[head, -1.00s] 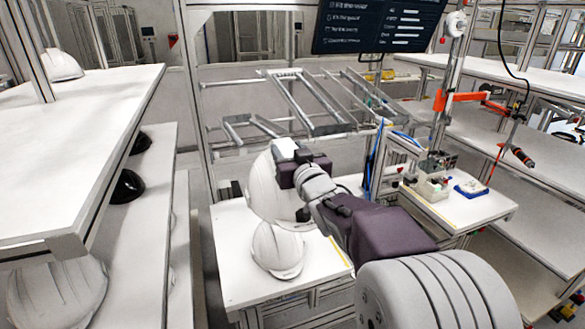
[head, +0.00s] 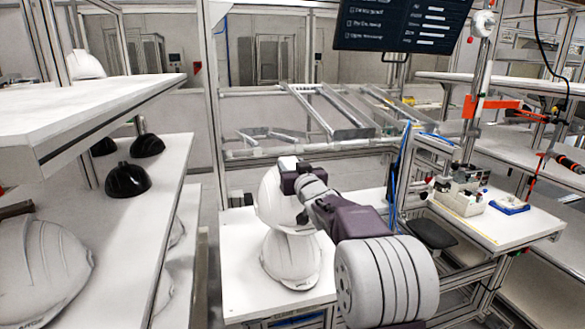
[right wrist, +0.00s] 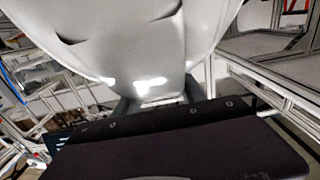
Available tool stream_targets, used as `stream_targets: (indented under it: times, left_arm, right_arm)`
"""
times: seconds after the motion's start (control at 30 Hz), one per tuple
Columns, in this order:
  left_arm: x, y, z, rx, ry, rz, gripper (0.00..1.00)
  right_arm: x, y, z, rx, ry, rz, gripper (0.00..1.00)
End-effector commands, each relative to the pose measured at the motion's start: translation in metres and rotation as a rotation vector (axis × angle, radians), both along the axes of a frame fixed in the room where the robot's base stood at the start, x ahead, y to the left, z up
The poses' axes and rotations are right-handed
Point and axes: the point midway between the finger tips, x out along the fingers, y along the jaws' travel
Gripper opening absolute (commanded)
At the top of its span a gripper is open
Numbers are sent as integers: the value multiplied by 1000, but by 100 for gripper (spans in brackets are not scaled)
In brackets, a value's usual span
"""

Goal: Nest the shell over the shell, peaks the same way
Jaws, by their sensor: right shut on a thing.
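One white helmet shell (head: 272,208) is in my right gripper (head: 288,168) in the head view. It is tilted up on its side. The gripper is shut on it near its upper edge. A second white helmet shell (head: 291,262) sits on the white table (head: 238,268), just below the held one in the picture. The two overlap in view, and I cannot tell whether they touch. In the right wrist view the held shell (right wrist: 140,45) fills the top, in front of the gripper (right wrist: 150,102). Which way its peak points is unclear. My left gripper is not in view.
A shelf at left holds another white shell (head: 42,265) and black shells (head: 127,180). A metal frame (head: 330,110) stands behind the table. To the right are a small bin (head: 460,197) and a blue tray (head: 509,205). The table's front left is bare.

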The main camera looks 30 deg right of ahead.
Motion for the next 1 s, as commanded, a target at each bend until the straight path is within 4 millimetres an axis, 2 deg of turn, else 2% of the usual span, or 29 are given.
stream_targets:
  times: [0.27,1.0]
  left_arm:
    - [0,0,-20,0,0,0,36]
    - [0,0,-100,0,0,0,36]
  right_arm:
    - [-1,0,-21,-1,-3,0,0]
    - [-1,0,-109,-1,-3,0,0]
